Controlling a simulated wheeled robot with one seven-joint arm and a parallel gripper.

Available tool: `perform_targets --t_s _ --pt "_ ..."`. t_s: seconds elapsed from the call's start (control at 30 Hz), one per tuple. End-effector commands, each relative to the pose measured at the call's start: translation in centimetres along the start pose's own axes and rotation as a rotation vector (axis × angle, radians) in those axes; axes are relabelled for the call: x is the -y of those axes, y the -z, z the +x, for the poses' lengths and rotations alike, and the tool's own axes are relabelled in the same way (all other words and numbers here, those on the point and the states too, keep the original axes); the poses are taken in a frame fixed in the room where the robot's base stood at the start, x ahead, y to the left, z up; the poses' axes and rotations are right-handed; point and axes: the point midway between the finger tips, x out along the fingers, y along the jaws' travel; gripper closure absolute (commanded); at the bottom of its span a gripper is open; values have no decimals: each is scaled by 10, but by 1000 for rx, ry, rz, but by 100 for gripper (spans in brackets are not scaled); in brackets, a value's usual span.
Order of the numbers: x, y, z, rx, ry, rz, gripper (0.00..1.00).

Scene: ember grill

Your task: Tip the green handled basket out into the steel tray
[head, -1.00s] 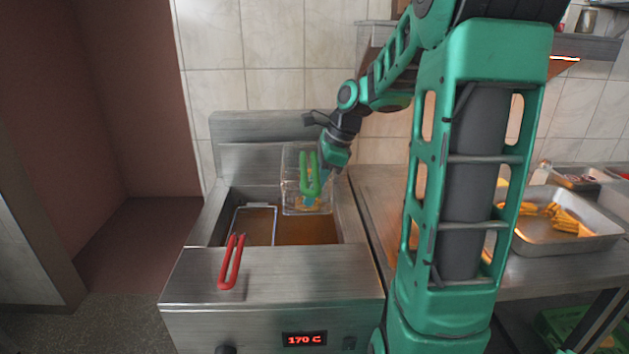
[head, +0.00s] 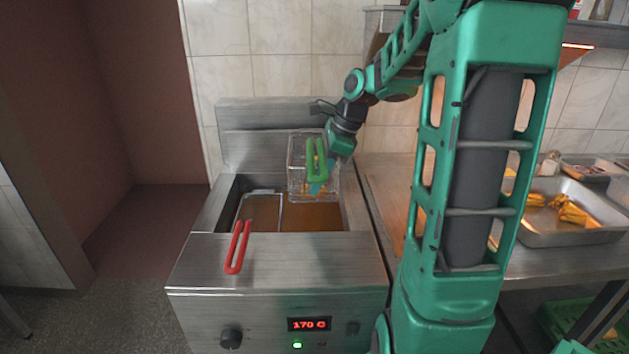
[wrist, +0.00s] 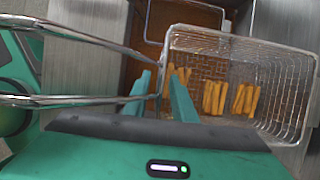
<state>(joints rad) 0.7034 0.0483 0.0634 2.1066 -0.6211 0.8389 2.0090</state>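The green handled basket (head: 301,165) is a wire basket held up over the right side of the fryer well, its rim above the fryer's edge. Its green handle (head: 317,160) stands in front of my wrist in the head view. In the wrist view the basket (wrist: 285,85) holds several yellow fries. My gripper (wrist: 160,95) is closed around metalwork at the basket's handle end; the exact contact is partly hidden. The steel tray (head: 570,240) stands on the counter at the right, with yellow fries in it.
A red handled basket (head: 238,247) sits in the left of the fryer well. The fryer (head: 275,265) shows 170 C. Small food pans (head: 590,168) stand behind the tray, under a shelf. A green crate (head: 560,320) is below the counter.

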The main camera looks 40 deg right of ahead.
Motion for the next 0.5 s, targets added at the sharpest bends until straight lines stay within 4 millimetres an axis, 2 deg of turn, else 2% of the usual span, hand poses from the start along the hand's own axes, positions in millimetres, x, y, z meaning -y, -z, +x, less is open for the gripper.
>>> perform_targets --t_s 0.17,0.5 --pt "0 0 -9 0 1 1 76" --pt "2 1 -68 0 3 1 76"
